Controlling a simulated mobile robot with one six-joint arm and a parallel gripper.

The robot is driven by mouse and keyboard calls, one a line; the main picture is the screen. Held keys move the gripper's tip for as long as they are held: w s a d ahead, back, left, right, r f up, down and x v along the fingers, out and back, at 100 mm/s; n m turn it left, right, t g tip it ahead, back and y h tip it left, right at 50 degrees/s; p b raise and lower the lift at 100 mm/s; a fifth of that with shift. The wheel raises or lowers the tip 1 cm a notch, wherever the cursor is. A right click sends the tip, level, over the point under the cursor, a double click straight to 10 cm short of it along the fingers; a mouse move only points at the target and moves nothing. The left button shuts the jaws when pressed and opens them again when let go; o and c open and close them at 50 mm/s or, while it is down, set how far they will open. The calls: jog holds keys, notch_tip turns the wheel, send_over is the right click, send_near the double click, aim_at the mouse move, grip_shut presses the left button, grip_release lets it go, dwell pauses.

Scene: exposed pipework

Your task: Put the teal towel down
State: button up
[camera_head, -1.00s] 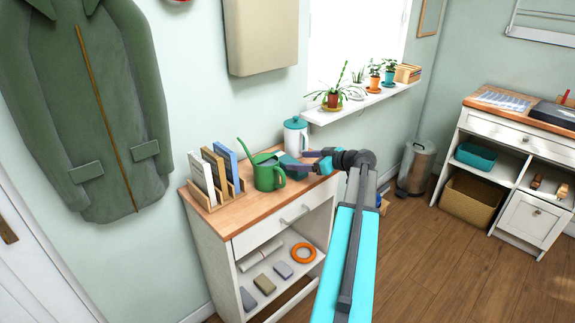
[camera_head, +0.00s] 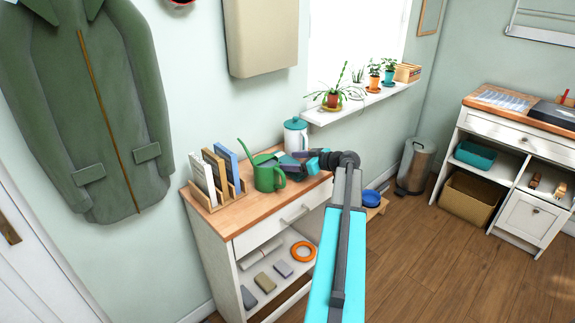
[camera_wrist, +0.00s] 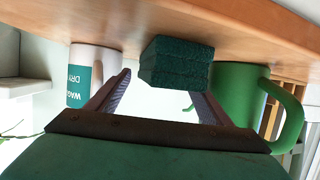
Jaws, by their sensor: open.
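The teal towel (camera_wrist: 177,65) is a dark folded block in the wrist view, where the scene appears upside down. It rests on the wooden top of the white cabinet (camera_head: 250,212). My gripper (camera_wrist: 163,85) is open, with one finger toward each side of the towel and visible gaps beside it. In the head view my gripper (camera_head: 292,164) is over the cabinet top, just right of the green watering can (camera_head: 268,177), and largely hides the towel.
A white and teal canister (camera_head: 295,135) stands behind my gripper; it also shows in the wrist view (camera_wrist: 92,75). The watering can (camera_wrist: 236,90) is close on the other side. A wooden rack of books (camera_head: 217,185) stands at left. A plant shelf (camera_head: 355,108) is behind.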

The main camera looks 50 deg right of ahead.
aim_at(291, 162)
jog(key=shift+c, duration=0.3)
jog(key=c, duration=1.4)
jog(key=shift+o, duration=0.2)
jog(key=shift+r, duration=0.1)
notch_tip(291, 162, up, 10)
jog(key=b, duration=0.1)
jog(key=shift+b, duration=0.4)
